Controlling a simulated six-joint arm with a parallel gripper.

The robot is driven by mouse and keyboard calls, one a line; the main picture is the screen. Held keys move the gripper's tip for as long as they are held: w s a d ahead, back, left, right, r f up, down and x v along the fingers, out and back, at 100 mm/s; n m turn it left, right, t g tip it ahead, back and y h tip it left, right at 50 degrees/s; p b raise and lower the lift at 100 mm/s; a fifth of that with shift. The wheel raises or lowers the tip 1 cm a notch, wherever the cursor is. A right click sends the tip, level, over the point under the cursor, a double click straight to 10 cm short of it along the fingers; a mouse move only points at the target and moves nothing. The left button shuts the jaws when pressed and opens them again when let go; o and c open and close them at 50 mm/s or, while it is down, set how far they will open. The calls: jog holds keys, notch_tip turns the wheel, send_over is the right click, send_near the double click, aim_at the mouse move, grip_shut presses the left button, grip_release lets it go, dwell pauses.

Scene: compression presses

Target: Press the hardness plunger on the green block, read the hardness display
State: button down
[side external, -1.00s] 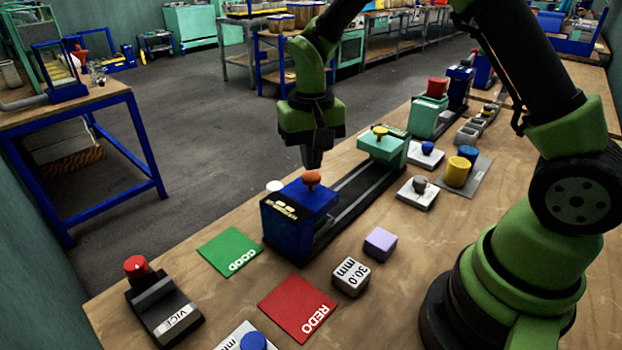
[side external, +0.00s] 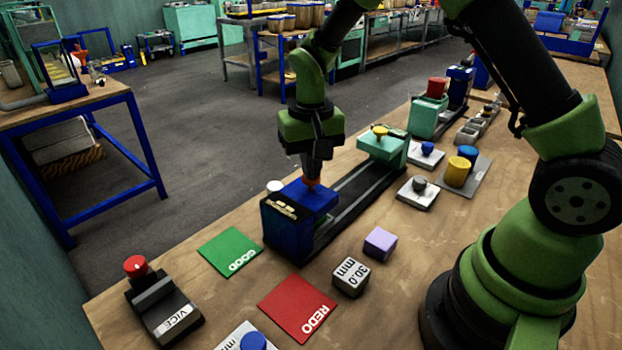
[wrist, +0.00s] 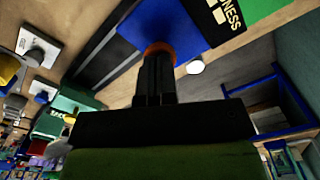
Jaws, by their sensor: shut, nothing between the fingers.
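The blue housing (side external: 300,205) stands at the near end of a dark rail, with an orange mushroom plunger (side external: 311,185) on top. In the wrist view its label (wrist: 228,14) is cut off and reads "NESS". My gripper (side external: 313,178) is shut and empty, pointing straight down. Its fingertips are on the plunger and cover most of it; an orange edge shows around them in the wrist view (wrist: 158,48). A small panel (side external: 281,208) on the housing is too small to read. A teal-green block (side external: 383,148) with a yellow knob sits farther up the rail.
A green GOOD mat (side external: 231,250), a red REDO mat (side external: 297,306), a 30.0 mm cube (side external: 351,277) and a lilac cube (side external: 380,243) lie in front. A black vice (side external: 165,308) stands near left. Knobbed white plates (side external: 418,193) and a yellow cylinder (side external: 457,172) lie right of the rail.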

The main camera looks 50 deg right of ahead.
jog(key=shift+f, duration=0.5)
dwell(0.9)
jog(key=shift+r, duration=3.55)
jog(key=shift+s+r, duration=0.1)
jog(key=shift+r, duration=0.1)
jog(key=s+a+r+n+t+y, duration=0.1)
jog(key=s+r+t, duration=0.2)
jog(key=s+r, duration=0.3)
jog(key=s+a+r+n+t+y, duration=0.1)
jog(key=s+r+t, duration=0.3)
jog(key=s, duration=0.8)
jog(key=shift+s+a+r, duration=0.25)
jog(key=shift+a+r, duration=0.35)
jog(key=shift+r, duration=0.25)
